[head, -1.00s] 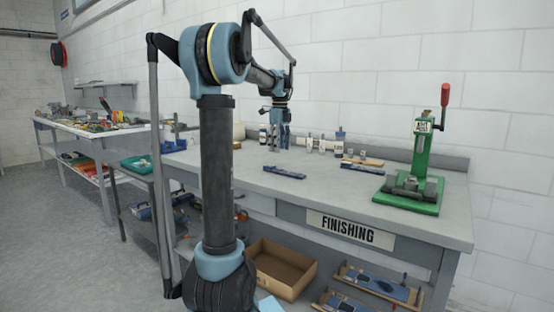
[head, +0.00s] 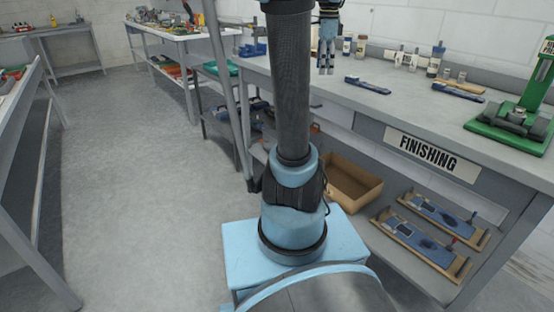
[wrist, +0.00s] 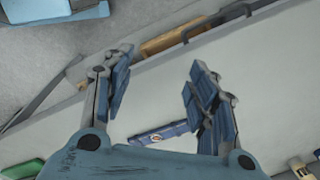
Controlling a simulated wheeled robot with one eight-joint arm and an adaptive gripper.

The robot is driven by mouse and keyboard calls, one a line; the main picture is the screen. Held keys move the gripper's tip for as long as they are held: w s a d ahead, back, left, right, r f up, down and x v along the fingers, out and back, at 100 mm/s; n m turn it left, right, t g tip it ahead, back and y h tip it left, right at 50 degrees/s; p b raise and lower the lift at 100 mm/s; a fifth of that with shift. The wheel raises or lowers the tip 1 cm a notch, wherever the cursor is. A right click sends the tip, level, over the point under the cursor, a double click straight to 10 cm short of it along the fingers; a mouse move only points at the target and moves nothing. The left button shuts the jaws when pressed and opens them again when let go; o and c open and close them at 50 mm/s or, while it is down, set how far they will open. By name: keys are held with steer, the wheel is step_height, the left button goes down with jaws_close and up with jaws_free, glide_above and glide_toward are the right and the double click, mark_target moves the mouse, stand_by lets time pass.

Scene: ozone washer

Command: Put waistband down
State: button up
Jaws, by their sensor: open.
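My gripper (head: 326,68) hangs over the left part of the finishing bench (head: 405,112) in the head view, fingers pointing down. In the wrist view its fingers (wrist: 158,65) are spread apart with nothing between the tips. A flat dark blue strip (head: 367,85), which may be the waistband, lies on the bench to the right of the gripper. A blue strip with a small round logo (wrist: 160,133) shows on the pale surface in the wrist view, below the fingers and apart from them. A second dark blue strip (head: 458,92) lies farther right on the bench.
Small bottles (head: 347,45) stand behind the gripper, and a green press (head: 515,115) stands at the right. Below are a cardboard box (head: 350,183) and wooden trays with blue pieces (head: 420,245). The floor (head: 150,190) at left is clear.

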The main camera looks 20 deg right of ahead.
steer(key=s+a+f+n+t, duration=0.1)
steer(key=s+a+f+n, duration=1.8)
steer(key=f, duration=0.5)
steer(key=a+n, duration=0.2)
steer(key=a, duration=0.1)
steer(key=shift+s+a+t, duration=0.25)
steer(key=shift+s+t, duration=0.05)
steer(key=shift+s, duration=0.1)
steer(key=shift+f, duration=0.1)
